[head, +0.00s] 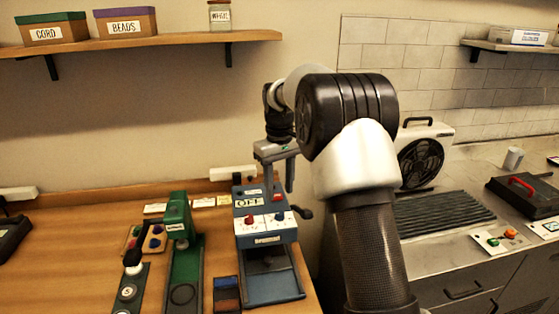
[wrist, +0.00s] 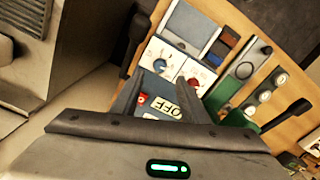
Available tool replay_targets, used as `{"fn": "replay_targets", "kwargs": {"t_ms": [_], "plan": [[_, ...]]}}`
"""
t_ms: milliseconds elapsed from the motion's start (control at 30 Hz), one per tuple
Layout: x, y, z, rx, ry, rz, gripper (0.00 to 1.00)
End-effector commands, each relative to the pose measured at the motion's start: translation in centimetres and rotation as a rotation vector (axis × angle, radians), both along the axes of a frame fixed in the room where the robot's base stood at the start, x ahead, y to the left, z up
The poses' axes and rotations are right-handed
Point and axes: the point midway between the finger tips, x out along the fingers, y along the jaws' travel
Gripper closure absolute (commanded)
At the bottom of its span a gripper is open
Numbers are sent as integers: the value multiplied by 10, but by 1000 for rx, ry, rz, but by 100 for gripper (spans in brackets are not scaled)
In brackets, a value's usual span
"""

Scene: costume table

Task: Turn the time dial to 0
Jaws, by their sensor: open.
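A blue machine (head: 268,252) stands on the wooden table, with an OFF sign (head: 249,202) on its upper part. Below the sign are a red dial (head: 249,220) and a blue dial (head: 279,216) on white plates. In the wrist view the blue dial (wrist: 161,65) and red dial (wrist: 193,81) lie just beyond my fingertips. Their small markings are too blurred to read, so I cannot tell which is the time dial. My gripper (head: 278,184) is open and empty, pointing down above the back of the machine. In the wrist view its fingers (wrist: 160,82) frame the OFF sign.
A dark handle (head: 303,212) sticks out at the machine's right side. A wall shelf (head: 140,44) hangs above. A fan (head: 424,158) stands on the right counter.

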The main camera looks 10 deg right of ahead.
Motion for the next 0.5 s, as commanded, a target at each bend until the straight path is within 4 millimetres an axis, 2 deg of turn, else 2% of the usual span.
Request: {"fn": "replay_targets", "kwargs": {"t_ms": [33,200,333,500], "plan": [[1,0,14,1,-4,0,59],[1,0,55,0,-4,-1,59],[1,0,78,0,-3,-1,59],[0,0,95,0,0,-1,59]]}}
